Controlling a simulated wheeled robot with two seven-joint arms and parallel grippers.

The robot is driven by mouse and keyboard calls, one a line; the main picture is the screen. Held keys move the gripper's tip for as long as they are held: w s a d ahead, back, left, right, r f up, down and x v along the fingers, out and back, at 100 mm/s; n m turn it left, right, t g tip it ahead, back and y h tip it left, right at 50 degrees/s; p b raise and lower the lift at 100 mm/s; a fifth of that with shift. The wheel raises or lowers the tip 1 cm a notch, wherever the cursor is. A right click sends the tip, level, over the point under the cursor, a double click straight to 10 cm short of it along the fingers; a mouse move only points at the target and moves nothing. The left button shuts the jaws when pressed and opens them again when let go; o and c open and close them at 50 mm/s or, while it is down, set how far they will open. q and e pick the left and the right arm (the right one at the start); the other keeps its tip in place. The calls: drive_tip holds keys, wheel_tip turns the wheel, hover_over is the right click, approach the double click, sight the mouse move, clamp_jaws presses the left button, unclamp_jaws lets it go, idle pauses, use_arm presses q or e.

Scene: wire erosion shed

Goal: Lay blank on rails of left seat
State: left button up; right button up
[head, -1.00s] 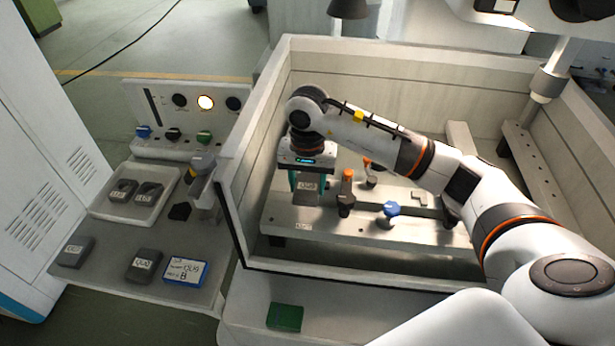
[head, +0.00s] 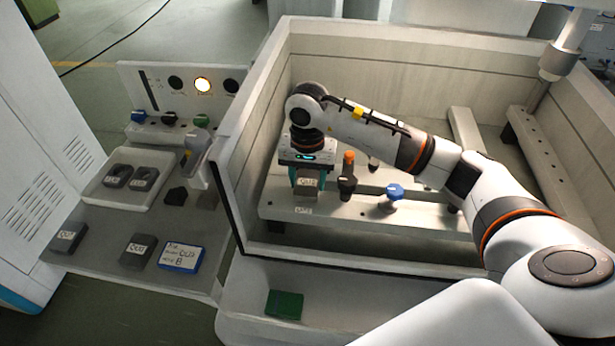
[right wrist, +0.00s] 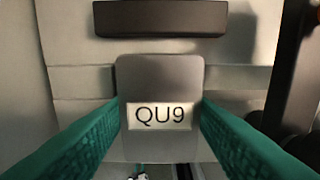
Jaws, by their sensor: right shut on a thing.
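My right gripper (head: 307,183) is shut on a grey blank (head: 308,188) at the left end of the pale fixture bar (head: 330,215) inside the walled tank. In the right wrist view the green fingers (right wrist: 160,125) grip the blank (right wrist: 160,72) from both sides, and its white label reads QU9. A dark bar (right wrist: 160,18) lies beyond the blank, apart from it in the picture. The seat's rails are largely hidden under the gripper and blank. I cannot tell whether the blank touches them. My left gripper is not in view.
Clamps with an orange-and-black knob (head: 347,180) and a blue knob (head: 394,191) stand right of the blank. The tank wall (head: 228,165) is close on the left. Outside are a side table with grey blanks (head: 137,252), a white tray (head: 107,203) and a green block (head: 285,304).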

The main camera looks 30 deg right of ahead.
drive_tip(key=shift+f+b, duration=0.2)
drive_tip(key=shift+b, duration=0.25)
drive_tip(key=o, duration=1.6)
drive_tip(key=shift+c, duration=0.2)
drive_tip(key=shift+r, duration=0.4)
wheel_tip(320, 180, up, 11)
drive_tip(key=b, duration=0.2)
drive_tip(key=shift+r+b, duration=0.15)
drive_tip(key=shift+b, duration=0.15)
